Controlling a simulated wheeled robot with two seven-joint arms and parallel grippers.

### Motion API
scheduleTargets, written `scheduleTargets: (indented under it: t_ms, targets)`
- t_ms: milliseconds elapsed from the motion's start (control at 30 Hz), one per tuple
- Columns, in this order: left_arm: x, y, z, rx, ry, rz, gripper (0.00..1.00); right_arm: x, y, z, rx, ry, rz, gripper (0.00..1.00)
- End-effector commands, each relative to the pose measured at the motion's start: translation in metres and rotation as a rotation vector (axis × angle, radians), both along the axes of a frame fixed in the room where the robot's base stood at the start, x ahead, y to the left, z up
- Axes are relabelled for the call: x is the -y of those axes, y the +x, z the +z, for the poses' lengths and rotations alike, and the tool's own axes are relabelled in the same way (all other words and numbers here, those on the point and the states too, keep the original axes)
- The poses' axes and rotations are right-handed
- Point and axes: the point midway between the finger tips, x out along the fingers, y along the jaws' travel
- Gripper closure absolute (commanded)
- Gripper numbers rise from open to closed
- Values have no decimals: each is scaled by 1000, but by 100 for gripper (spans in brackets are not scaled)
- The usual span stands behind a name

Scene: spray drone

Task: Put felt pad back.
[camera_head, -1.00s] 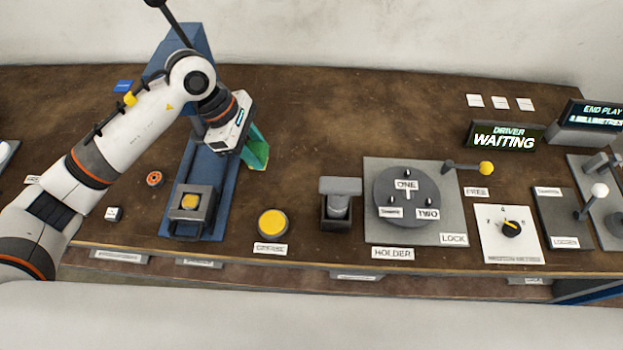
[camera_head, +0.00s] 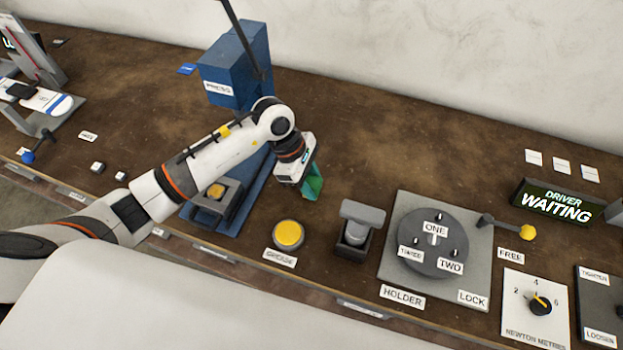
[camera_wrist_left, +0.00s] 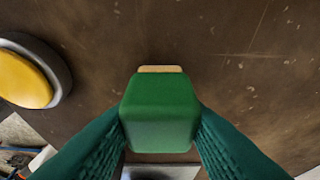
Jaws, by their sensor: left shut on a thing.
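My left gripper (camera_head: 313,188) hangs above the table behind the yellow grease pot (camera_head: 289,234). In the wrist view its teal fingers are shut on the felt pad (camera_wrist_left: 160,108), which shows as a green block with a tan strip at its upper edge. The table shows around the pad there; I cannot tell the gap beneath it. The grease pot also shows at the left of the wrist view (camera_wrist_left: 24,80), apart from the pad. In the head view the pad is hard to tell from the green fingers. My right gripper is not in view.
The blue press (camera_head: 238,70) stands behind my left arm. A grey block-shaped fixture (camera_head: 358,228) and the round holder (camera_head: 433,242) stand to the right of the grease pot. The driver sign (camera_head: 556,203) reads WAITING. Bare table lies behind the fixture.

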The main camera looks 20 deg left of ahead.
Motion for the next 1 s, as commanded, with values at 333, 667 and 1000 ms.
scheduleTargets:
  t_ms: [333, 667, 1000]
  targets:
    - [0, 0, -6, 3, 1, -1, 82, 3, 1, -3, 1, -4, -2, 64]
    - [0, 0, -6, 1, 1, -1, 42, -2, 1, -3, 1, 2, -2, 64]
    - [-7, 2, 9, 6, 2, 0, 42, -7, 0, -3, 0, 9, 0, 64]
